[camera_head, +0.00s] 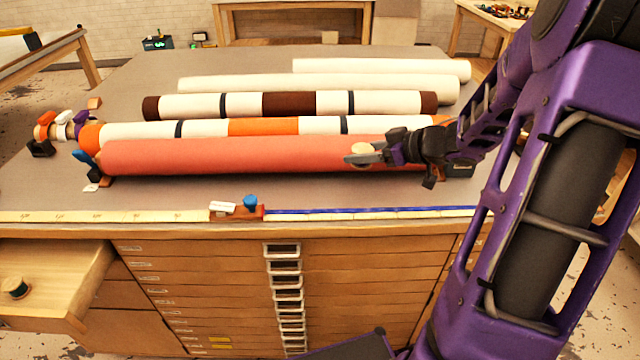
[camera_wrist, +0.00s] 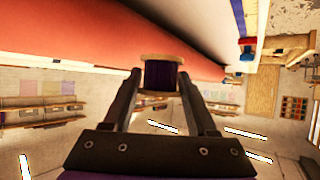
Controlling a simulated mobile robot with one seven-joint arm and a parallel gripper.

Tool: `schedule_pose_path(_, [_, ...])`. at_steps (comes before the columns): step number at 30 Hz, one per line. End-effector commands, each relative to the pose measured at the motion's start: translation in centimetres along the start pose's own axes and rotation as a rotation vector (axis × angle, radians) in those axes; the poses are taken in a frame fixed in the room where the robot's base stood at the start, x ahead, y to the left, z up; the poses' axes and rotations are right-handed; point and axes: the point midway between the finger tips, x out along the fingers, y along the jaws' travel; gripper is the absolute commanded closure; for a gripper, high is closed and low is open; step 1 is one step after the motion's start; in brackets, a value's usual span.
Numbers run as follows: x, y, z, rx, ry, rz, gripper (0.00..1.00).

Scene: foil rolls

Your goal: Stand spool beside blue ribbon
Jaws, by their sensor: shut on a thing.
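My gripper (camera_head: 368,154) is shut on a small spool (camera_head: 362,149) in front of the red roll, above the table top. In the wrist view the spool (camera_wrist: 161,77) sits between the two fingertips, with pale wooden ends and dark purple thread. The blue ribbon (camera_head: 370,210) lies straight along the table's front edge, to the right of a small red-and-wood block with a blue knob (camera_head: 250,202). It also shows in the wrist view (camera_wrist: 238,14) at the upper right. The spool is apart from the ribbon.
A long red roll (camera_head: 230,156) lies behind the ribbon, with several banded and white rolls (camera_head: 310,87) beyond it. A white label (camera_head: 222,206) lies left of the knob. An open drawer (camera_head: 60,268) at lower left holds another spool (camera_head: 15,287). A bare table strip lies before the red roll.

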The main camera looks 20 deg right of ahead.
Motion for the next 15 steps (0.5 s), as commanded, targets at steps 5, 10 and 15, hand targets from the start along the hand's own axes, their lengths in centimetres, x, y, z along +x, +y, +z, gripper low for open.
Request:
schedule_pose_path(5, [1.8,-0.1,3.3,0.008,0.0,-0.004,0.97])
schedule_pose_path(10, [2.7,-0.1,5.0,0.003,0.0,-0.002,0.97])
schedule_pose_path(15, [3.5,-0.1,6.3,0.004,0.0,-0.003,0.97])
